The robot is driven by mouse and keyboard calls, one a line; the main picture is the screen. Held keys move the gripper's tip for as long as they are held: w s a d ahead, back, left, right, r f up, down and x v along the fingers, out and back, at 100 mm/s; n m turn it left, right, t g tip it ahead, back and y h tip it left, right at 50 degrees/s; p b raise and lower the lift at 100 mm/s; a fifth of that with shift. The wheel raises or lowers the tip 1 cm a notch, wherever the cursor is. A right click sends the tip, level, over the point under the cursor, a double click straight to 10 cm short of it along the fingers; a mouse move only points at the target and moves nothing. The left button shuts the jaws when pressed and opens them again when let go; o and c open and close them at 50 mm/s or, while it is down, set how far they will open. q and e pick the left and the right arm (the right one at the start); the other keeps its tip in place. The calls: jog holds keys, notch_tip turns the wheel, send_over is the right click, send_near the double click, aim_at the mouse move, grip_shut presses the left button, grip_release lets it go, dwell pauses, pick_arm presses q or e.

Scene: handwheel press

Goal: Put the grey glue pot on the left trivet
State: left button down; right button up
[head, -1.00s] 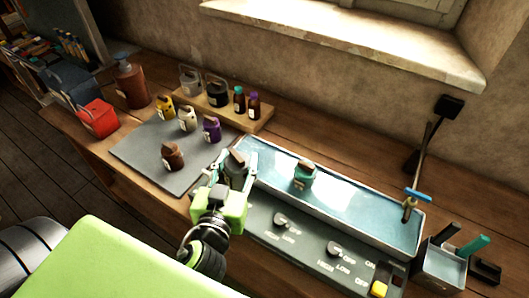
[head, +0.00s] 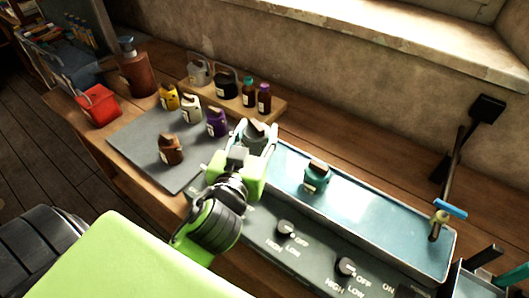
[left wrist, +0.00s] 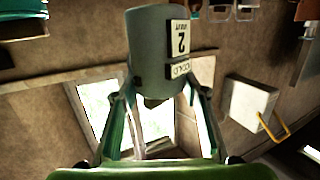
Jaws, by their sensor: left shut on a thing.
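The grey glue pot (head: 256,132) is held up in my left gripper (head: 255,147), over the left end of the water bath. My left gripper is shut on it. In the left wrist view the grey glue pot (left wrist: 152,48) sits between the two fingers of the left gripper (left wrist: 160,95), its label marked 2 showing. I cannot make out a left trivet in either view. The bath's left end is partly hidden behind the gripper and pot. My right gripper is not in view.
A teal pot (head: 317,178) stands in the water bath (head: 385,215). Brown (head: 171,149), yellow (head: 169,97), white (head: 191,108) and purple (head: 217,123) pots stand on a grey mat (head: 134,138). A wooden rack (head: 268,117) holds bottles behind. A blue-handled tap (head: 449,209) is at the bath's right end.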

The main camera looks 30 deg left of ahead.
pick_arm(q)
jog(key=shift+w+a+f+b, duration=0.25)
jog(key=shift+w+f+b, duration=0.8)
jog(key=shift+f+b, duration=0.1)
jog(key=w+f, duration=0.1)
jog(key=f, duration=0.1)
jog(key=w+f, duration=0.1)
jog(key=f, duration=0.1)
jog(key=w+f+p, duration=0.1)
jog(key=w+f, duration=0.1)
jog(key=f, duration=0.1)
jog(key=shift+a, duration=0.4)
jog(key=c, duration=1.4)
grip_release()
jog(key=shift+s+f, duration=0.1)
jog(key=shift+s, duration=0.05)
jog(key=shift+o, duration=0.8)
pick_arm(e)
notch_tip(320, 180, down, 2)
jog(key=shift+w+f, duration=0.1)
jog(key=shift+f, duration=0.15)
